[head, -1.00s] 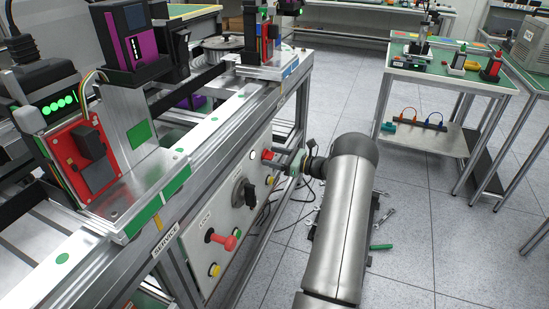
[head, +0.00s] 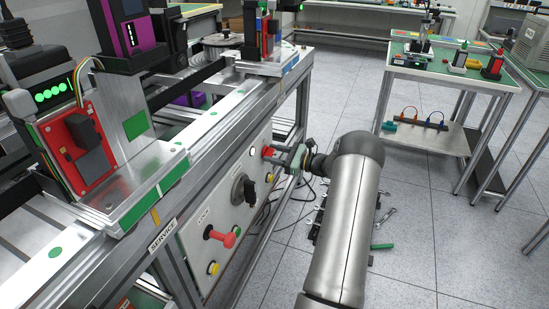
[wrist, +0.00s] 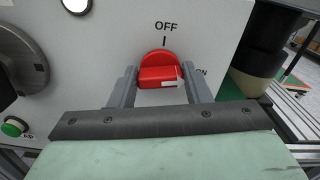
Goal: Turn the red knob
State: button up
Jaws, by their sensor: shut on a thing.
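The red knob (wrist: 158,62) is on the pale panel in the wrist view, below the word OFF and a short tick mark. The word ON at its right is partly covered by a finger. The knob's raised grip bar lies roughly level, with a pale mark toward its right end. My gripper (wrist: 160,86) is shut on the knob, one grey finger at each side of the bar. In the head view the knob (head: 267,151) shows small at the panel's far end, with my gripper (head: 278,156) at it.
On the same panel are a black rotary switch (head: 243,190), a red T-shaped handle (head: 222,237) and a yellow button (head: 213,268). A green button (wrist: 14,127) shows at the wrist view's left. Cables and tools lie on the floor beyond my arm.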

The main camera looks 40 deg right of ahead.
jog(key=n+b, duration=1.5)
jog(key=b, duration=0.1)
jog(key=shift+s+a+f, duration=0.1)
jog(key=shift+f, duration=0.2)
jog(key=shift+n, duration=0.3)
jog(key=o, duration=1)
jog(key=shift+r, duration=0.1)
jog(key=p+v, duration=0.4)
jog(key=v, duration=1.3)
jog(key=shift+s, duration=0.2)
